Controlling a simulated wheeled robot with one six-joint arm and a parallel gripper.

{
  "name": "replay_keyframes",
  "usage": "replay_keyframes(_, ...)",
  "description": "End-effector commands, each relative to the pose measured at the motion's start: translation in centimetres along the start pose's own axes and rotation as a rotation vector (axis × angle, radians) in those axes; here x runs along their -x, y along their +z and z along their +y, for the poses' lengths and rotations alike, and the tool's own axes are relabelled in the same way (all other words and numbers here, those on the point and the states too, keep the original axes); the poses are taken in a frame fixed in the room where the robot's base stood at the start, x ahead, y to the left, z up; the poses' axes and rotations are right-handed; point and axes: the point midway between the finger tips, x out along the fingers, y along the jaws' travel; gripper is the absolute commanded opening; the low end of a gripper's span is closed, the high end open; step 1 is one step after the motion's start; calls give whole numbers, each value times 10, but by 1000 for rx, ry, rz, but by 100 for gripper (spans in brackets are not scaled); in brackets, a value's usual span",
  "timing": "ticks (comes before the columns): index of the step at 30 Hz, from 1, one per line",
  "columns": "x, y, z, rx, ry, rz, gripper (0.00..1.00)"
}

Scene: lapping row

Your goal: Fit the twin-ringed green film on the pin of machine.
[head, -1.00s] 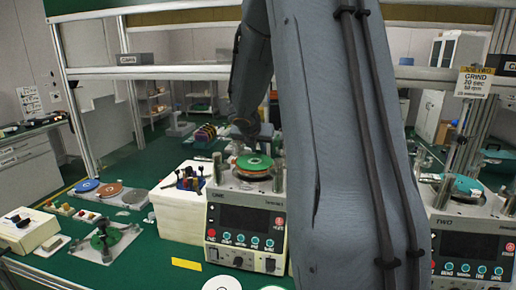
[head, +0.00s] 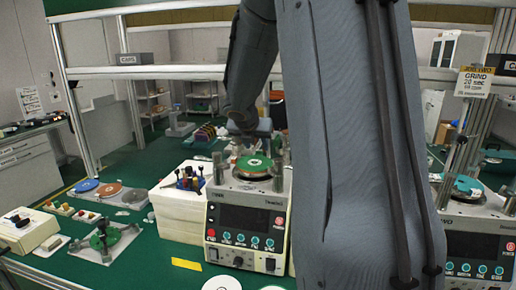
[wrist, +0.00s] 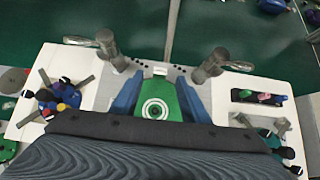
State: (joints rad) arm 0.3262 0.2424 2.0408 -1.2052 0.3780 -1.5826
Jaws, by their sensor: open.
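The green film (head: 254,164) lies flat on top of the machine marked ONE (head: 247,222). In the wrist view the green film (wrist: 183,101) shows pale twin rings around its centre, and part of it is hidden by my wrist. I cannot make out the pin apart from the pale centre. My gripper (wrist: 158,100) is open, with one blue finger on each side of the film. Whether the fingers touch the film is not clear.
Metal posts (wrist: 210,65) stand around the machine top. A second machine (head: 470,240) with a teal disc (head: 466,185) is at right. Blue (head: 87,186) and orange (head: 108,190) discs lie at left.

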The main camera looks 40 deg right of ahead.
Motion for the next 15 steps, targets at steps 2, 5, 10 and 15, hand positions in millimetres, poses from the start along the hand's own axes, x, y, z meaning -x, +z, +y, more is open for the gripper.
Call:
replay_keyframes(2, 14, 1, 0, -1, 1, -2, 41)
replay_keyframes(5, 27, 0, 0, -1, 1, -1, 41)
replay_keyframes(10, 38, 0, 0, -1, 0, 0, 41)
replay_keyframes(15, 39, 0, 0, -1, -1, 1, 41)
